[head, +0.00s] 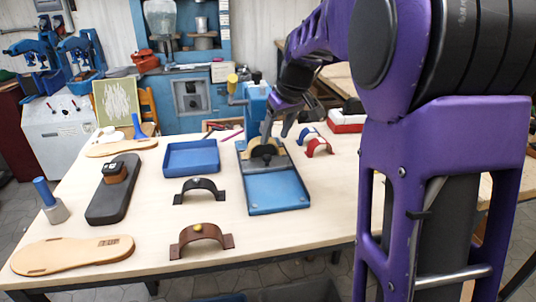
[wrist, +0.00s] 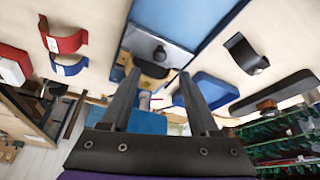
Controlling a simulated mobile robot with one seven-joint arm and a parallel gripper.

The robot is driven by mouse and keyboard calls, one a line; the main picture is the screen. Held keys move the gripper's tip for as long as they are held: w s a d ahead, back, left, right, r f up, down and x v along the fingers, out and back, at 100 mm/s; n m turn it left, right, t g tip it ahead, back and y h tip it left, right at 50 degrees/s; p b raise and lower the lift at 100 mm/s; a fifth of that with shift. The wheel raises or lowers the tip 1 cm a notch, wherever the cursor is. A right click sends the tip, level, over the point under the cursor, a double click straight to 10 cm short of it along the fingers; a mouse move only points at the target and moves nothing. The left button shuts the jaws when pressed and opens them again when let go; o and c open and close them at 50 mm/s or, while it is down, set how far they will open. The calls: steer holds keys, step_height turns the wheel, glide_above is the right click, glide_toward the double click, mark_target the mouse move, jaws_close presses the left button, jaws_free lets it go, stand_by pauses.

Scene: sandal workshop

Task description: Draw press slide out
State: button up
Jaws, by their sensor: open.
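The press (head: 257,103) is blue and stands at the back of the table, partly hidden by my arm. Its long blue bed (head: 277,193) reaches toward the front, and the front part is bare. The slide (head: 244,154), a grey plate with a dark knob (head: 267,152), sits at the back part of the bed, close to the press. The wrist view also shows the slide (wrist: 136,42) and knob (wrist: 160,53). My gripper (head: 278,133) is open above and behind the knob. Nothing is held between its fingers (wrist: 158,75). I cannot tell whether a finger touches anything.
A blue tray (head: 191,158), a black strap (head: 200,185) and a brown strap (head: 202,236) lie left of the bed. Red and blue straps (head: 317,144) lie close on the right. A dark sole block (head: 113,190) and tan sole (head: 72,254) are farther left.

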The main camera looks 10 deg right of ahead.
mark_target(267, 156)
steer(key=x, duration=0.8)
steer(key=shift+w+b, duration=0.1)
steer(key=shift+b, duration=0.3)
steer(key=shift+c, duration=0.3)
jaws_close()
stand_by(0.6)
